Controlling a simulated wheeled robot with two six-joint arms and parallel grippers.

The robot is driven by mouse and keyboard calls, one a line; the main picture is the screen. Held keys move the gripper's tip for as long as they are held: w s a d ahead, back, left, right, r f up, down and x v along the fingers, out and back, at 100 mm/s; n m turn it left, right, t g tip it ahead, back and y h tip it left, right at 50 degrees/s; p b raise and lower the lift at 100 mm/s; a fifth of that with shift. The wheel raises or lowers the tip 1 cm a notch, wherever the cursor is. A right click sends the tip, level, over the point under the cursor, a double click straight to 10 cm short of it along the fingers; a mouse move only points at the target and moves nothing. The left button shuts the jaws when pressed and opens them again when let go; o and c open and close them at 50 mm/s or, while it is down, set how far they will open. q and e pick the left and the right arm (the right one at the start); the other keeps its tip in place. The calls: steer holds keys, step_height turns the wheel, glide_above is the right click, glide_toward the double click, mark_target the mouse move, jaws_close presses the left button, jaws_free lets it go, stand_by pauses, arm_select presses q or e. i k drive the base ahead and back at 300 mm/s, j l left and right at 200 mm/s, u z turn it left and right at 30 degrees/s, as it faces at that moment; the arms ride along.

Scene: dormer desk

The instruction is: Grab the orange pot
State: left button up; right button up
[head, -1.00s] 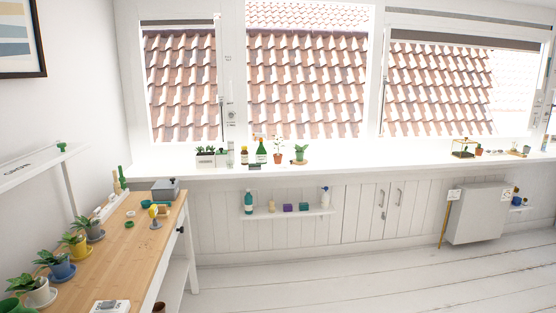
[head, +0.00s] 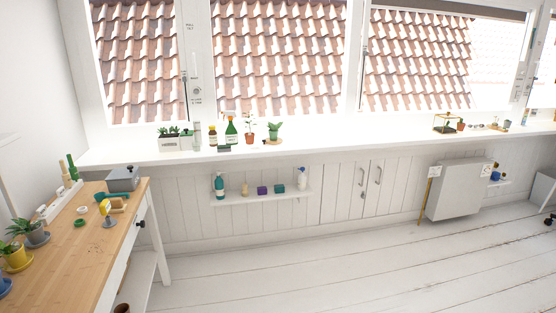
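No pot is plainly the only orange one. An orange-brown pot (head: 249,136) with a pale flowering plant stands on the windowsill, left of a leafy plant in a green pot (head: 274,131). Another small orange-brown pot (head: 461,126) stands farther right on the sill, beside a framed glass case. Part of a brown pot (head: 122,308) shows low by the desk at the bottom edge, mostly cut off. Neither of my grippers is in view.
The wooden desk (head: 75,262) at left holds potted plants, a grey box (head: 122,179) and small tools. The long white windowsill (head: 350,146) carries bottles and a planter. A small shelf (head: 262,198) hangs below it. The white floor (head: 330,265) is clear in the middle.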

mark_target(249, 137)
steer(key=i+z, duration=0.25)
steer(key=i, duration=1.8)
